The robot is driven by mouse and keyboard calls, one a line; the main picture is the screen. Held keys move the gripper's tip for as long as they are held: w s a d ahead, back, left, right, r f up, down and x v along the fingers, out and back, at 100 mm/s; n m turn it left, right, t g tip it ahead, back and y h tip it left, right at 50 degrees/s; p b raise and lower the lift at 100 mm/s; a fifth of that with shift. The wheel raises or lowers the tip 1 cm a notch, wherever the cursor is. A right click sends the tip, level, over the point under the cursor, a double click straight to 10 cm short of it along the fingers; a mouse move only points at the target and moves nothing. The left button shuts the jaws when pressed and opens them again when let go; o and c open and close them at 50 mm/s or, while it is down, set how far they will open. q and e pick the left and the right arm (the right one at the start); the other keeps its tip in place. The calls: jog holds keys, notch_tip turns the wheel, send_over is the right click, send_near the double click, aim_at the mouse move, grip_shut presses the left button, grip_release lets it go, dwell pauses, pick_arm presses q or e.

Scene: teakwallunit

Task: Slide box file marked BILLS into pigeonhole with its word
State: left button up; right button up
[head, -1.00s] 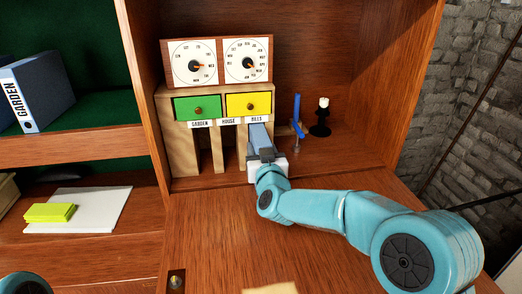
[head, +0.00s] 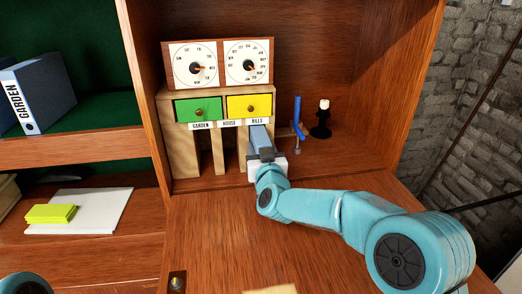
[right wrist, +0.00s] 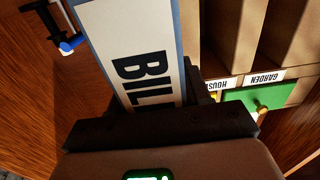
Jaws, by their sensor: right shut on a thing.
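The box file marked BILLS (head: 260,136) is blue with a white label; its letters "BIL" show in the right wrist view (right wrist: 138,55). My right gripper (head: 266,157) is shut on its near end. The file's far end is at the mouth of the pigeonhole under the BILLS label (head: 257,121), the rightmost of three in the wooden organiser (head: 183,152). How deep it reaches inside is hidden. The GARDEN (head: 200,126) and HOUSE (head: 229,123) labels mark the other pigeonholes. My left gripper is out of view.
Green (head: 198,109) and yellow (head: 248,105) drawers sit above the pigeonholes, with a dial calendar (head: 218,63) on top. A blue clamp-like object (head: 298,122) and a black candlestick (head: 321,120) stand close at right. A GARDEN file (head: 50,92) is on the left shelf.

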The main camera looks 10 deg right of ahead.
jog(key=shift+w+p, duration=0.6)
jog(key=shift+w, duration=0.65)
dwell(2.0)
jog(key=shift+s, duration=0.1)
jog(key=s+b, duration=0.4)
jog(key=s, duration=0.7)
jog(key=shift+s, duration=0.35)
dwell(1.4)
jog(key=shift+b, duration=0.45)
dwell(0.4)
jog(key=shift+w, duration=0.35)
dwell(0.6)
